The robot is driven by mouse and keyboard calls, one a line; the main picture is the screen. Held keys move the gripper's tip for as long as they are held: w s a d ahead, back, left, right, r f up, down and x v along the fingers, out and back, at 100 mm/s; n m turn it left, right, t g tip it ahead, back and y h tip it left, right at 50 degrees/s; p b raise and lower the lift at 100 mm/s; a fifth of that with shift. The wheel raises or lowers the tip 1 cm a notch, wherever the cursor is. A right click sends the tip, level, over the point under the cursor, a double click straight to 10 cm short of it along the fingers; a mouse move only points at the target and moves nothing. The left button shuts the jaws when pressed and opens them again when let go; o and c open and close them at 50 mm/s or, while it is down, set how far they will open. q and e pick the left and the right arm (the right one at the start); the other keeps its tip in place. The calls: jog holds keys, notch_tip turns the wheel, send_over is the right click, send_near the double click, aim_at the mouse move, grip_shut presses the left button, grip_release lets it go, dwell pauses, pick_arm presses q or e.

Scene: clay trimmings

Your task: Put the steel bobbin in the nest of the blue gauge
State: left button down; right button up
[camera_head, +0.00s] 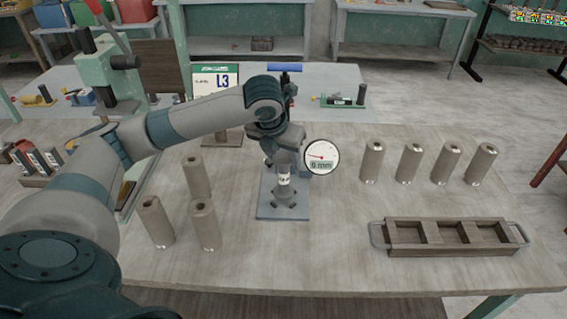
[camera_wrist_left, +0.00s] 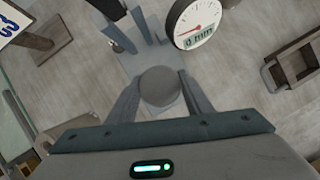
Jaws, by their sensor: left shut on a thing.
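My left gripper (camera_head: 284,172) points down over the blue gauge (camera_head: 268,211) in the middle of the bench. It is shut on the steel bobbin (camera_head: 284,181), a small upright piece mostly hidden by the gripper. In the left wrist view the round grey top of the bobbin (camera_wrist_left: 160,86) shows between the two fingers. The bobbin is in line with the gauge's nest, but whether it touches the nest is hidden. The gauge's round dial (camera_head: 321,156) reads 0 mm; it also shows in the wrist view (camera_wrist_left: 198,20). My right gripper is not in view.
Three metal cylinders (camera_head: 204,225) stand left of the gauge and several more (camera_head: 408,163) stand at the right. A wooden tray (camera_head: 447,249) with three compartments lies at the front right. A green press (camera_head: 122,62) and an L3 sign (camera_head: 216,80) stand behind left.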

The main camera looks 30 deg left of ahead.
pick_arm(q)
jog(key=shift+f, duration=1.15)
jog(key=c, duration=0.9)
grip_release()
jog(key=shift+f, duration=0.15)
jog(key=v, duration=1.2)
jog(key=shift+b, duration=0.45)
